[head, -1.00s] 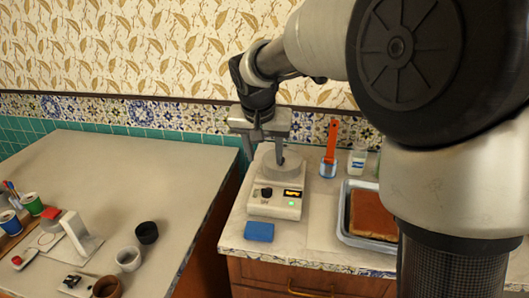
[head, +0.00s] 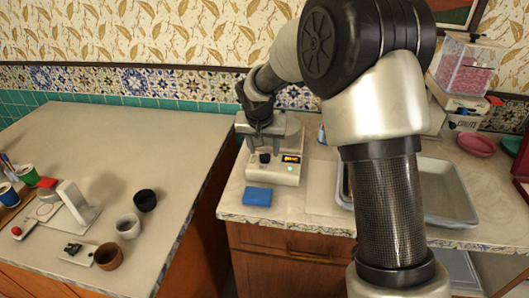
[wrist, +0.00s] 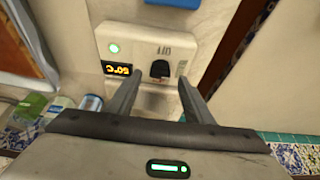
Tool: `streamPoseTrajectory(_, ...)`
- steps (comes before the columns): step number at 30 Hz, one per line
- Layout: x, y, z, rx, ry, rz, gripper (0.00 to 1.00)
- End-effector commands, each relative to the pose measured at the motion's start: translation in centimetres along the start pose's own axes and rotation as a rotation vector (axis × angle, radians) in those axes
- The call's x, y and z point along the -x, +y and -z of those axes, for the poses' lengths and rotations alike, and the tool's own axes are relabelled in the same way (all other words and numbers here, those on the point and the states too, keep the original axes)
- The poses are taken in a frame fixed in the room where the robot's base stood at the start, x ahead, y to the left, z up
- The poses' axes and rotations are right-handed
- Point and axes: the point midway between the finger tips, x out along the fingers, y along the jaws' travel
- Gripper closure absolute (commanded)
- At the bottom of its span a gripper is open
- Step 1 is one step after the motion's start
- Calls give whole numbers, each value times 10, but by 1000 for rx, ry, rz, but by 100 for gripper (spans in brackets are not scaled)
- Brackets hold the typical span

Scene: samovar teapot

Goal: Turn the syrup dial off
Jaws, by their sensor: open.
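The white syrup warmer (head: 282,174) stands on the right counter, with a lit amber display (head: 291,158) and a green light (head: 290,169) on its front. Its black dial (head: 265,157) is left of the display. In the wrist view the dial (wrist: 160,69) appears between my fingertips, and the display reads 50°C upside down. My gripper (head: 264,143) is open and empty, just above the dial. The fingers stand to either side of the dial in the wrist view; I cannot tell whether they touch it. My gripper partly hides the top of the warmer.
A blue block (head: 257,196) lies in front of the warmer. A metal tray (head: 445,190) is at right, partly behind my arm. A gap separates the left counter (head: 150,130), which holds several cups. A pink-filled machine (head: 466,75) stands at the back right.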

Motion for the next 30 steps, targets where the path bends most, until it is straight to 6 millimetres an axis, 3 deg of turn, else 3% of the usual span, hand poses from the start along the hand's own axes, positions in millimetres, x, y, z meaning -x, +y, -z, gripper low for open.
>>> streamPoseTrajectory(6,-18,0,0,-1,0,0,53)
streamPoseTrajectory(14,-19,0,0,-1,0,0,53)
streamPoseTrajectory(15,-19,0,0,-1,0,0,55)
streamPoseTrajectory(22,-19,0,0,0,0,0,94)
streamPoseTrajectory(30,-18,1,0,20,-1,8,94)
